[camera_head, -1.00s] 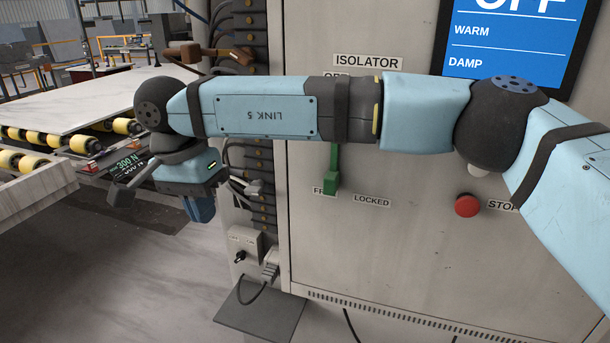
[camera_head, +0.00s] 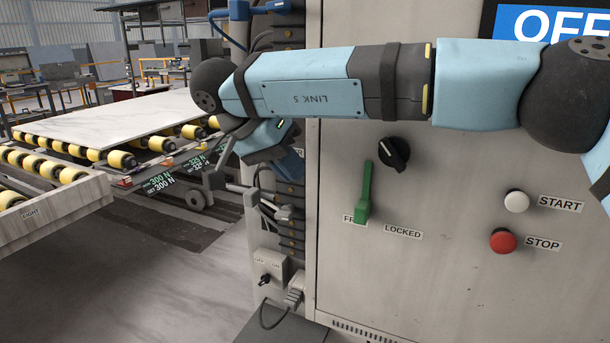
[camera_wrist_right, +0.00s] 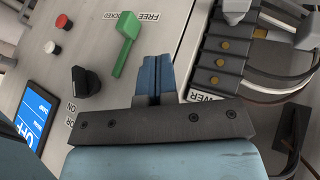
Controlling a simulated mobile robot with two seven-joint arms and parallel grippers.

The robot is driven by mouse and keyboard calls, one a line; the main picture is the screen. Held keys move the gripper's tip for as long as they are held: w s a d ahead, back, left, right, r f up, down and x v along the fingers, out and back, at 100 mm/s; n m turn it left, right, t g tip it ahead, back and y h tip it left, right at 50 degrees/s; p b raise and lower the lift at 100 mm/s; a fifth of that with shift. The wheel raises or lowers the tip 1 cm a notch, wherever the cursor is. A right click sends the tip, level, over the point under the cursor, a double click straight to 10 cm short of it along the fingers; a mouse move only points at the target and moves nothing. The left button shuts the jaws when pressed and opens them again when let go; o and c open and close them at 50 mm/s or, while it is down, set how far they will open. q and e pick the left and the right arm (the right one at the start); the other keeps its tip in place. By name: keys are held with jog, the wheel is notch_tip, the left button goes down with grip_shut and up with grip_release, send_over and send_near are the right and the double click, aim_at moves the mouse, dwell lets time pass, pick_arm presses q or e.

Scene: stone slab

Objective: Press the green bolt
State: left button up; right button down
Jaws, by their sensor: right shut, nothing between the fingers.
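The green bolt (camera_head: 364,195) is a green handle on the front of the grey cabinet (camera_head: 440,270). Its lower end is beside the FREE label, with the LOCKED label to its right. In the right wrist view the green bolt (camera_wrist_right: 127,38) lies up and left of my fingers, apart from them. My right gripper (camera_head: 291,166) is left of the bolt in the head view, partly hidden behind my wrist. In the wrist view its blue fingers (camera_wrist_right: 157,64) are shut with nothing between them. My left gripper is not in view.
A black rotary knob (camera_head: 394,153) sits above the bolt. A white START button (camera_head: 517,201) and red STOP button (camera_head: 503,240) are to the right. Cables and terminals line the cabinet's left edge. A stone slab (camera_head: 120,118) lies on rollers at left.

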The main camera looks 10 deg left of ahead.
aim_at(341, 204)
jog(key=x, duration=0.7)
jog(key=shift+d+f, duration=0.2)
jog(key=d, duration=0.3)
jog(key=shift+s+d+f+p, duration=0.1)
jog(key=shift+s+f+p, duration=0.1)
jog(key=shift+s+p, duration=0.1)
jog(key=shift+s+d, duration=0.25)
jog(key=shift+d, duration=0.15)
